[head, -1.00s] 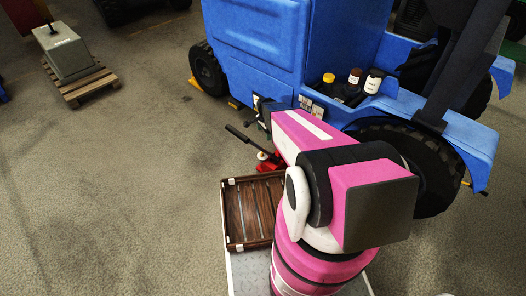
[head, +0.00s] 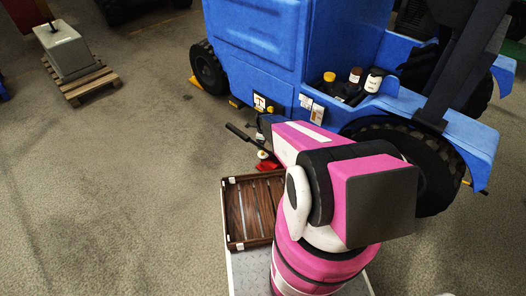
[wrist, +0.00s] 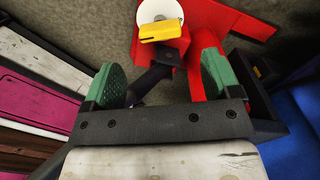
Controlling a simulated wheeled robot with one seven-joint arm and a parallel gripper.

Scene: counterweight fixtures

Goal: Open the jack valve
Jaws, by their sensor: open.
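The red jack (head: 266,167) stands on the floor beside the blue vehicle, mostly hidden behind my arm in the head view. Its black handle (head: 238,132) sticks out to the upper left. In the wrist view the red jack body (wrist: 236,18) carries a white disc and a small yellow piece (wrist: 161,31), which may be the valve knob. My gripper (wrist: 163,80) is open and empty, its green fingertips spread apart. The yellow piece lies just beyond the gap between the fingertips, not between them.
The blue vehicle (head: 258,50) stands close behind the jack, with several bottles on its ledge. A brown slatted tray (head: 226,215) lies left of my arm. A grey weight (head: 64,50) sits on a wooden pallet (head: 91,86) at the far left.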

